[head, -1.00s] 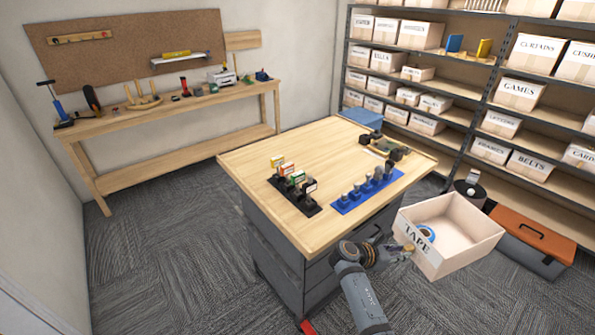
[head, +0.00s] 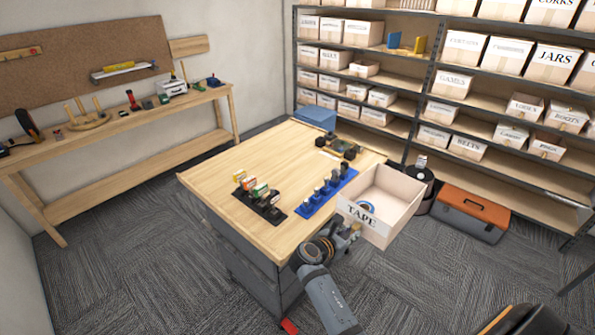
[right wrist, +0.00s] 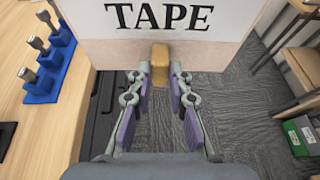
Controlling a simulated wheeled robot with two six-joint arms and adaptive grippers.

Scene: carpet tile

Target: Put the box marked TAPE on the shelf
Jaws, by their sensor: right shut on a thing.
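The shelf (head: 500,172) is a grey rack with wooden boards along the back wall, carrying several labelled boxes. My left gripper is not in view.
The worktable (head: 205,180) holds a black rack (head: 262,207) and a blue rack (head: 325,195). An orange-lidded toolbox (head: 474,208) and a dark canister (head: 420,180) stand on the floor before the shelf. Shelf boards show bare stretches between boxes.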

